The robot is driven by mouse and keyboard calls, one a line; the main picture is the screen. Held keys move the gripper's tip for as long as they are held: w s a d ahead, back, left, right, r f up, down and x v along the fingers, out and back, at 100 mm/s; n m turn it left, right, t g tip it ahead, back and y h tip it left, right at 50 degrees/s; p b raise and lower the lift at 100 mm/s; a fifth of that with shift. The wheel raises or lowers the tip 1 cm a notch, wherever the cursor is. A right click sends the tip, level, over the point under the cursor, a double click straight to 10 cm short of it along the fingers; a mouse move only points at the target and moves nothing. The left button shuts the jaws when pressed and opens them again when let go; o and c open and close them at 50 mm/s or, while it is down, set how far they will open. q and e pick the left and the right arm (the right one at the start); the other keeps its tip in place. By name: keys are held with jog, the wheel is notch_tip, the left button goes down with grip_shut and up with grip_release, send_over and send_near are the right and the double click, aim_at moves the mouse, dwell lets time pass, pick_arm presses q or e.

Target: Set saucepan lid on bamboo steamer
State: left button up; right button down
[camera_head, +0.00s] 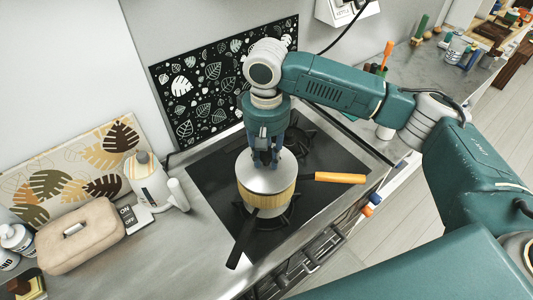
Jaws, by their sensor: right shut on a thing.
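The saucepan lid (252,180) is a round silver-grey disc at the middle of the camera_head view. The bamboo steamer (268,203) is a tan, round band directly under it, on the dark stove. The lid looks level and over the steamer; whether it rests fully on it I cannot tell. My right gripper (265,163) points straight down at the lid's centre and is shut on the lid, its fingers hiding the grip point. My left gripper is not in view.
A black handle (242,242) sticks out toward the front beside the steamer, and an orange handle (340,178) to the right. A beige bag (80,235) and a white bottle (146,180) stand left on the counter. A leaf-patterned panel (190,90) is behind the stove.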

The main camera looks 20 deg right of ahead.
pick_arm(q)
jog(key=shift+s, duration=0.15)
pick_arm(e)
jog(key=shift+f, duration=0.85)
jog(key=c, duration=1.3)
grip_release()
notch_tip(320, 180, up, 12)
